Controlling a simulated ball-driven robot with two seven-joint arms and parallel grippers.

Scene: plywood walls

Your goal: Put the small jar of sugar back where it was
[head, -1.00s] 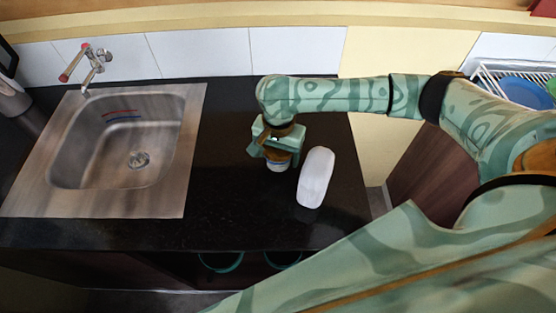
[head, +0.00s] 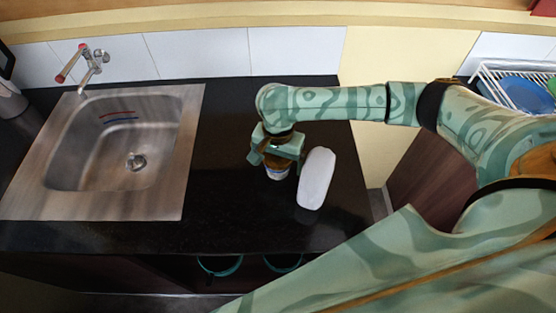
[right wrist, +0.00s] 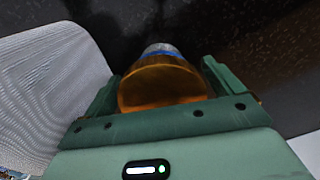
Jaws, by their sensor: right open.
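The small jar (head: 277,173), with an amber-brown lid and a pale body with a blue band, stands on the dark counter just left of a white rounded container (head: 316,180). My right gripper (head: 275,158) is over the jar, its jaws open on either side of the lid. In the right wrist view the lid of the jar (right wrist: 162,86) sits between the two green fingers of my right gripper (right wrist: 160,88), with a small gap at the right finger. Contact on the left is hard to tell. My left gripper is not in view.
The white container also fills the left of the right wrist view (right wrist: 48,85), close beside the left finger. A steel sink (head: 160,190) is on the left. The counter (head: 220,190) between sink and jar is clear. A dish rack (head: 490,72) stands at the far right.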

